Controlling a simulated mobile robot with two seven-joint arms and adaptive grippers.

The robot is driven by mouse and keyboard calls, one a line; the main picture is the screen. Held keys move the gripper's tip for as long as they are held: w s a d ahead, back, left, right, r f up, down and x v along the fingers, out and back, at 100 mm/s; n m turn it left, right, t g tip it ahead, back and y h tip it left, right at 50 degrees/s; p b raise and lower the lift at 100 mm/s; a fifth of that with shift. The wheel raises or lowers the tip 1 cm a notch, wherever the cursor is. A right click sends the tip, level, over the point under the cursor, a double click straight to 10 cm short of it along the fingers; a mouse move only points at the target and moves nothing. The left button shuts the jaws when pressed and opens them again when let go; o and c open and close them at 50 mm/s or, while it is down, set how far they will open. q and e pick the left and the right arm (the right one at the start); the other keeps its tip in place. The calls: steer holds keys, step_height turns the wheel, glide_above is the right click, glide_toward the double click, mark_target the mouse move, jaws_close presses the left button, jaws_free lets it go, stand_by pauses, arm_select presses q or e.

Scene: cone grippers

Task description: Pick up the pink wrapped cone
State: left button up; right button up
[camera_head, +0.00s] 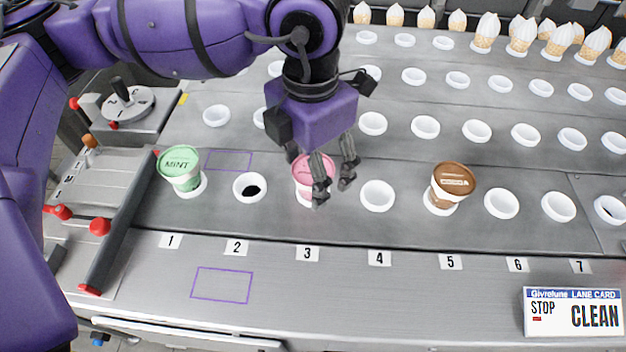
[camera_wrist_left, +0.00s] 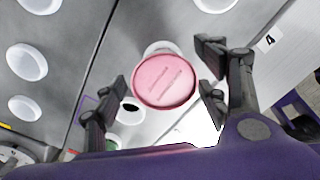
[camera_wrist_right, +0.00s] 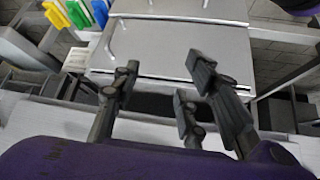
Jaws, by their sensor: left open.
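The pink wrapped cone (camera_head: 302,172) stands in the holder at number 3, its round pink lid on top. My left gripper (camera_head: 333,186) is open above it and partly hides its right side. In the left wrist view the pink lid (camera_wrist_left: 165,80) shows between the open fingers (camera_wrist_left: 163,88), with no clear contact. Whether the fingertips are below the lid's rim I cannot tell. My right gripper (camera_wrist_right: 160,82) is open and empty in the right wrist view, away from the cone, and does not show in the head view.
A green mint cone (camera_head: 181,169) stands at number 1 and a brown cocoa cone (camera_head: 450,188) near number 5. Empty white ring holders (camera_head: 378,195) fill the rows. Unwrapped cones (camera_head: 520,35) stand at the back. A lane card (camera_head: 573,312) lies front right.

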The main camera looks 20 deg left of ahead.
arm_select(q)
steer(key=shift+f, duration=0.45)
steer(key=shift+c, duration=0.4)
steer(key=c, duration=0.8)
